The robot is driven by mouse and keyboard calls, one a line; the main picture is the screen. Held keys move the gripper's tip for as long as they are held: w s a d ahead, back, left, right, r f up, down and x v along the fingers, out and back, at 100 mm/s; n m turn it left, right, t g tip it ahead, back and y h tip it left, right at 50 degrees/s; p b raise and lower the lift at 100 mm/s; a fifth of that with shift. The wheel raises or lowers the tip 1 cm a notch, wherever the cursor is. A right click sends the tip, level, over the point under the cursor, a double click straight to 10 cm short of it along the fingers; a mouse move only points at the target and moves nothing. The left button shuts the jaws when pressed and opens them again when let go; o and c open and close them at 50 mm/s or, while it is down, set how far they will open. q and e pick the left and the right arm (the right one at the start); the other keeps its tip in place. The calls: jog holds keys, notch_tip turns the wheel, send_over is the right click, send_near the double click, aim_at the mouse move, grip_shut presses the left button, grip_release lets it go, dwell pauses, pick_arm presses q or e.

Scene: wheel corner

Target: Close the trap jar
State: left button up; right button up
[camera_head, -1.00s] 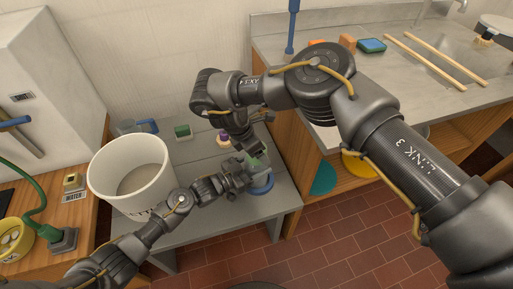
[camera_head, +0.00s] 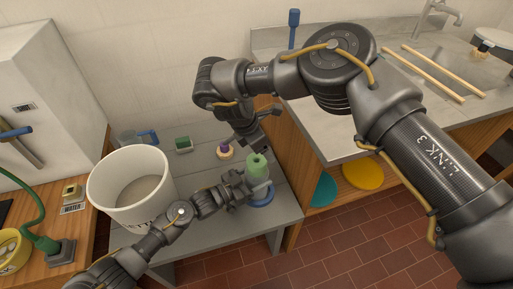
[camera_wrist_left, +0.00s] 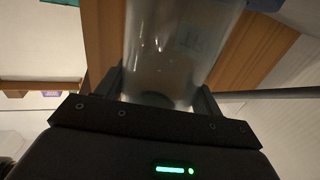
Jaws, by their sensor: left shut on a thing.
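The trap jar (camera_head: 258,169), a pale green cylinder with a small dark opening in its top, stands upright over the grey bench. My left gripper (camera_head: 240,190) is shut around its lower part. In the left wrist view the clear jar wall (camera_wrist_left: 175,55) sits between the fingers (camera_wrist_left: 160,88). My right gripper (camera_head: 257,143) hangs just above and behind the jar, apart from it; its finger gap is unclear. A purple-topped knob on a pale round base (camera_head: 225,151) rests on the bench to the left; whether it is the jar's lid, I cannot tell.
A blue ring-shaped thing (camera_head: 262,197) lies by the jar's foot. A large white bucket (camera_head: 130,190) stands at left. A green block (camera_head: 184,144) and a blue-handled grey thing (camera_head: 140,137) are at the back.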

aim_at(257, 181)
jog(key=n+y, duration=0.1)
jog(key=n, duration=0.3)
jog(key=r+n+g+y, duration=0.1)
jog(key=n, duration=0.4)
jog(key=n+y, duration=0.1)
jog(key=n, duration=0.3)
jog(key=shift+w+d+r+g, duration=0.15)
jog(key=shift+r+g, duration=0.1)
jog(key=shift+g, duration=0.05)
jog(key=n, duration=0.2)
jog(key=s+a+n, duration=0.1)
jog(key=n, duration=0.1)
jog(key=n+y, duration=0.1)
jog(key=n, duration=0.1)
jog(key=shift+s+a+f, duration=0.15)
jog(key=shift+a, duration=0.05)
jog(key=shift+a+n+g, duration=0.1)
jog(key=shift+n+g, duration=0.2)
jog(key=shift+n, duration=0.7)
jog(key=shift+f, duration=4.05)
